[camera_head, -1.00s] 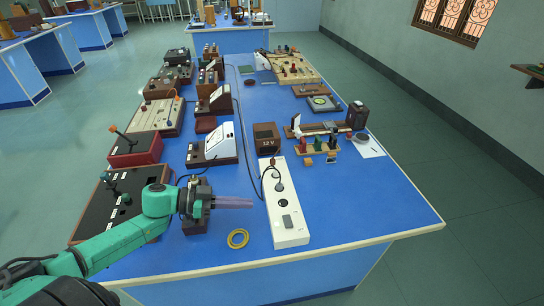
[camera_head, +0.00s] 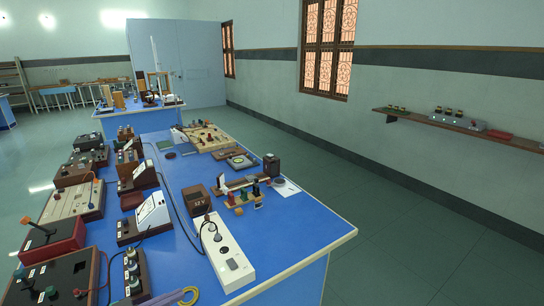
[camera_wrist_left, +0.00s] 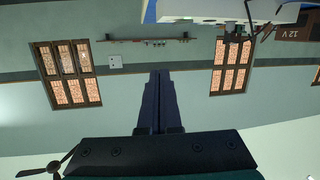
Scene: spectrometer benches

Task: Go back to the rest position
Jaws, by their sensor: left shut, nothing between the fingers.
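My left gripper shows in the left wrist view (camera_wrist_left: 159,103) with its two dark fingers together and nothing between them. The rest of the left arm is out of the head view. My right gripper is in neither view.
The blue bench (camera_head: 300,232) carries a white socket strip (camera_head: 228,254), a 12 V box (camera_head: 197,200), several meters and wooden boards. A wall shelf (camera_head: 460,127) is at the right. Open floor (camera_head: 420,240) lies right of the bench.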

